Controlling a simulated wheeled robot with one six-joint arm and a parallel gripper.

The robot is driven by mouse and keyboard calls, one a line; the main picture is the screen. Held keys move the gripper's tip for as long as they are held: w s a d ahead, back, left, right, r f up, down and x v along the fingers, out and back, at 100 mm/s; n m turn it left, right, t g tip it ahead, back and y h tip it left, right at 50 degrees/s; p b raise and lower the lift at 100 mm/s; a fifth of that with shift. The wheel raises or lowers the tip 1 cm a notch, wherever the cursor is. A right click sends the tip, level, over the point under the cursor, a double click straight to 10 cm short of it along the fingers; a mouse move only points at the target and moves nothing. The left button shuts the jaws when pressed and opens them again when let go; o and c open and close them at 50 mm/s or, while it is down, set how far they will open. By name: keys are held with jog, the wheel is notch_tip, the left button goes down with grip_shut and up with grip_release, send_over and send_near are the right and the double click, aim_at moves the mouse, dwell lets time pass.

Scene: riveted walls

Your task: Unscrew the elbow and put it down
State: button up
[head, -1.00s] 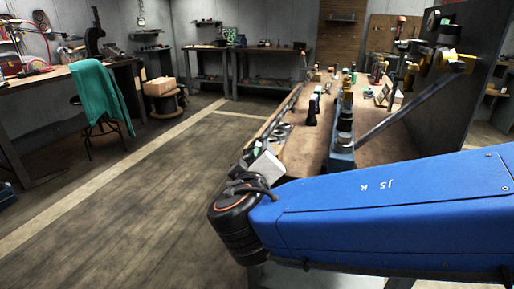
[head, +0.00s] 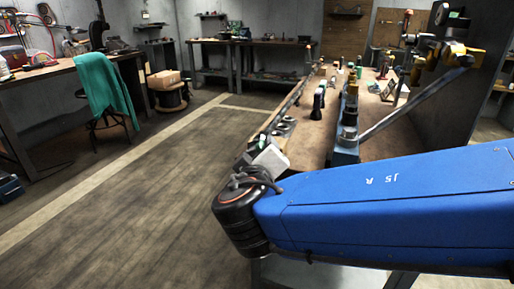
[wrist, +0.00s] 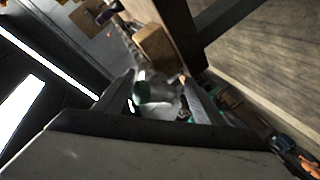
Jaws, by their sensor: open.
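My gripper shows in the wrist view (wrist: 158,98) with its two fingers apart. White and teal shapes show between and beyond the fingers, too blurred to name, and I see nothing clearly gripped. In the head view my gripper is mostly hidden behind my blue arm and black wrist joint, at the near left end of the workbench (head: 312,145). A row of dark and brass-coloured fittings (head: 350,112) stands on a blue rail (head: 346,152) along the bench. I cannot tell which piece is the elbow.
A brass-and-dark fixture with a long slanting bar (head: 418,103) stands at the right, before a dark upright panel (head: 449,118). A stool with a teal cloth (head: 105,90) is at the left by another table (head: 62,72). The wooden floor between is clear.

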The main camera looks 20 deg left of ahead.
jog(key=shift+s, duration=0.1)
jog(key=v, duration=1.6)
jog(key=w+d+f+m+g+h, duration=0.25)
jog(key=w+d+f, duration=0.25)
jog(key=d, duration=0.6)
jog(key=w+d+f+m+g+h, duration=0.25)
jog(key=w+d+f+h, duration=0.2)
jog(key=d, duration=0.65)
jog(key=s+d+f+m+g+y, duration=0.1)
jog(key=s+d+f+m+g, duration=0.1)
jog(key=d, duration=0.7)
jog(key=s+d+f+m+g+y, duration=0.2)
jog(key=s+d+f+m+g, duration=0.1)
jog(key=s+d+f+m, duration=0.2)
jog(key=shift+s+d+f, duration=0.2)
jog(key=shift+d+f, duration=0.85)
jog(key=shift+d, duration=1.3)
